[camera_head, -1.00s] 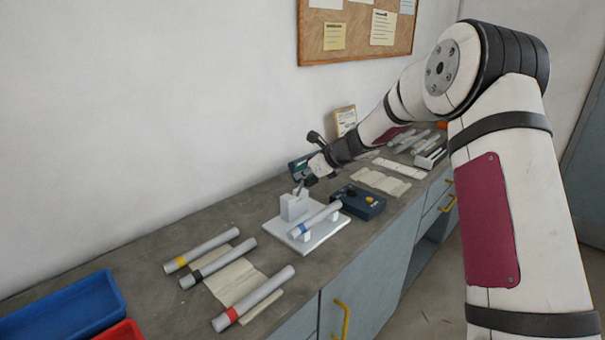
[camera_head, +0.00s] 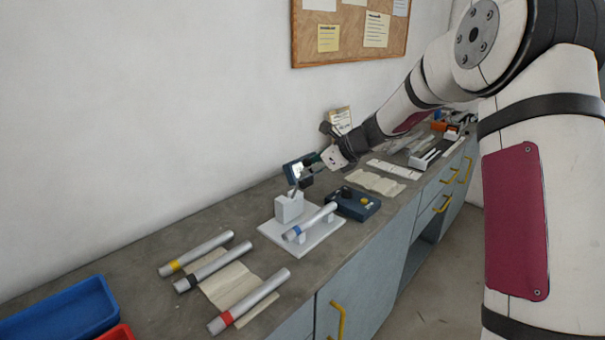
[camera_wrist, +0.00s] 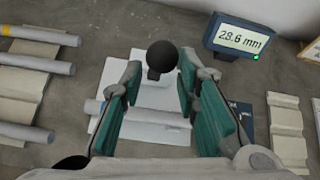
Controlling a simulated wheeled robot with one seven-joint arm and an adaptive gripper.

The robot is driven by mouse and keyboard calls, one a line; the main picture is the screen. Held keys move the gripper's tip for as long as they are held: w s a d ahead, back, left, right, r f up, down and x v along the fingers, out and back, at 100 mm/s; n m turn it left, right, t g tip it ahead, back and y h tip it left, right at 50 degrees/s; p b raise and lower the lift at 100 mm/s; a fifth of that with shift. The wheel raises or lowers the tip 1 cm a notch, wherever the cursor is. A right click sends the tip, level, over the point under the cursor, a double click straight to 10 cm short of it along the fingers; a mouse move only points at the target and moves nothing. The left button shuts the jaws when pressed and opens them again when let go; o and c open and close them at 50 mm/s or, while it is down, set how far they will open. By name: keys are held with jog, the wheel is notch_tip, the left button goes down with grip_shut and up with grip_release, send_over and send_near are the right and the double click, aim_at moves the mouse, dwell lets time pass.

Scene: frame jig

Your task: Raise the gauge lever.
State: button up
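The gauge jig stands on the bench as a white block (camera_head: 289,208) on a pale base plate (camera_head: 270,233). Its lever ends in a round black knob (camera_wrist: 162,55), which shows between and beyond my fingertips in the wrist view. A grey tube with a blue band (camera_head: 312,221) lies across the jig. The gauge display (camera_wrist: 240,38) reads about 28.6 mm and also shows behind the jig in the head view (camera_head: 299,168). My gripper (camera_wrist: 160,76) is open, with teal pads apart and nothing between them. In the head view my gripper (camera_head: 317,166) is above and right of the block.
Several banded tubes (camera_head: 249,298) lie on cloths at the left, near a blue bin (camera_head: 62,308) and a red bin (camera_head: 117,331). Bare bench lies behind the tubes.

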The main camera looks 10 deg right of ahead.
jog(key=v, duration=0.5)
jog(key=shift+d, duration=0.1)
jog(key=shift+f, duration=0.1)
jog(key=c, duration=0.4)
jog(key=shift+s+f, duration=0.1)
jog(key=shift+f, duration=0.15)
grip_shut()
jog(key=s+f+n+y, duration=0.5)
jog(key=f+n+y, duration=0.1)
jog(key=n, duration=0.4)
jog(key=s+d+n+t+y, duration=0.2)
jog(key=s+d+n+t, duration=0.1)
jog(key=d+n+t, duration=0.45)
jog(key=p+x, duration=0.1)
jog(key=x, duration=1.2)
jog(key=shift+w+a+r+p, duration=0.1)
jog(key=shift+p, duration=0.2)
